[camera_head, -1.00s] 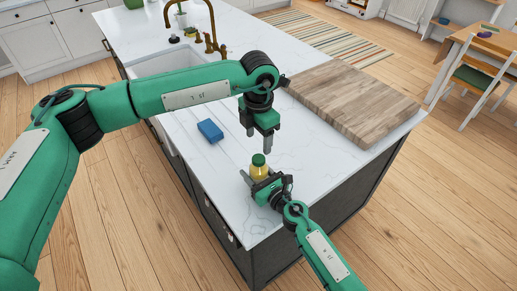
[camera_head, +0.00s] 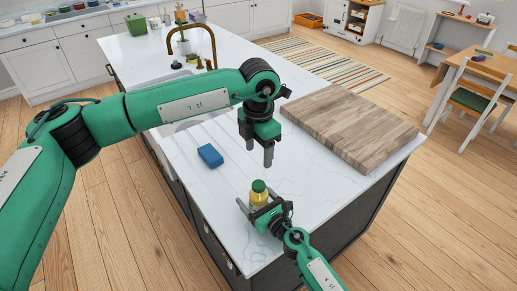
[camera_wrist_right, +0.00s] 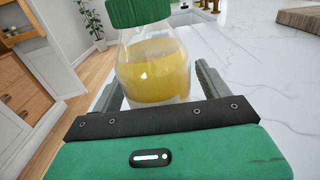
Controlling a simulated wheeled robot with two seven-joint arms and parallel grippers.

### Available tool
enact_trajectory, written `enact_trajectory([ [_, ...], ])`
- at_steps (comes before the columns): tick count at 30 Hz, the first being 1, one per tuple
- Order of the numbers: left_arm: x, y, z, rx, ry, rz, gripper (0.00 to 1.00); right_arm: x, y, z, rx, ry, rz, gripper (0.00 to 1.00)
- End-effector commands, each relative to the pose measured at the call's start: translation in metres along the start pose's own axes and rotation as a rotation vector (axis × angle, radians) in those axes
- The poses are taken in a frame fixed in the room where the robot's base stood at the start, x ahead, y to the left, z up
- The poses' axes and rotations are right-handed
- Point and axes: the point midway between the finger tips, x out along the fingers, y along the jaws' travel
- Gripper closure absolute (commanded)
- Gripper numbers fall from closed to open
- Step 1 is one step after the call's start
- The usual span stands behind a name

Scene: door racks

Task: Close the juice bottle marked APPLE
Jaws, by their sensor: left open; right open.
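The juice bottle (camera_head: 258,200) stands upright on the white worktop near its front corner. It holds yellow juice and has a green cap (camera_head: 258,186) on top; no label can be read. In the right wrist view the clear bottle (camera_wrist_right: 153,68) stands between my right gripper's two fingers, with the cap (camera_wrist_right: 138,12) cut off by the upper edge. My right gripper (camera_head: 258,207) is open around the bottle's lower part. My left gripper (camera_head: 259,153) is open and empty, pointing down, above and apart from the cap in the head view.
A blue sponge (camera_head: 210,156) lies on the worktop (camera_head: 215,190) left of the bottle. A thick wooden board (camera_head: 350,122) lies at the right edge. A sink and brass tap (camera_head: 206,38) are farther back. Worktop around the bottle is mostly clear.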

Motion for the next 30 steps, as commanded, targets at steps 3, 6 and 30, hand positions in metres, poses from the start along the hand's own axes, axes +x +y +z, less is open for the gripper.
enact_trajectory([
  [3, 0.000, 0.000, 0.000, 0.000, 0.000, 0.000, 0.40, -0.002, 0.000, 0.000, 0.000, 0.000, 0.000, 0.22],
  [6, 0.000, 0.000, 0.000, 0.000, 0.000, 0.000, 0.40, -0.011, 0.000, -0.001, -0.001, 0.001, 0.000, 0.22],
  [30, 0.018, 0.000, 0.000, 0.000, 0.000, 0.000, 0.40, -0.138, 0.000, -0.001, 0.000, 0.000, 0.000, 0.22],
])
